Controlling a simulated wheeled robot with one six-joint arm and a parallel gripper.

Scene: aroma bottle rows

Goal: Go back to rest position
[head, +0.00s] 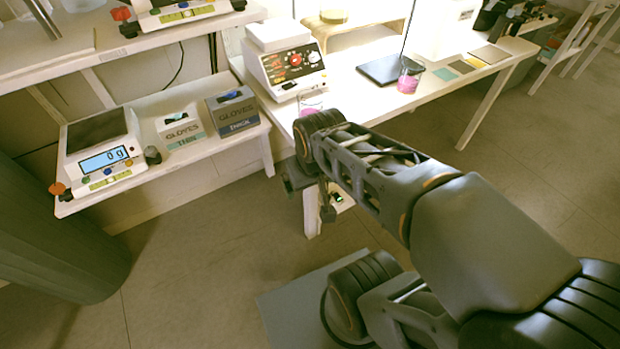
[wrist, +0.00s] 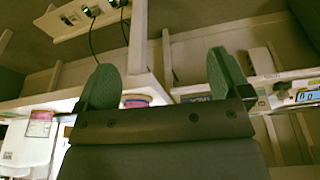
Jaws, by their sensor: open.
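My gripper (wrist: 165,80) shows in the wrist view with its two green fingers wide apart and nothing between them. In the head view my arm reaches up and left from the lower right. The gripper (head: 327,207) points downward there, beside the front edge of the white table (head: 352,106), and is partly hidden by my wrist. A glass with pink contents (head: 311,101) stands near that table corner, partly behind my wrist. A second glass with pink contents (head: 410,76) stands farther right on the table.
A device with a red knob (head: 295,66) and a dark flat plate (head: 386,70) are on the table. The left shelf holds a scale reading 0 g (head: 104,160) and two glove boxes (head: 180,132) (head: 232,110). A dark green bin (head: 60,240) stands at left. The floor (head: 200,270) between is clear.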

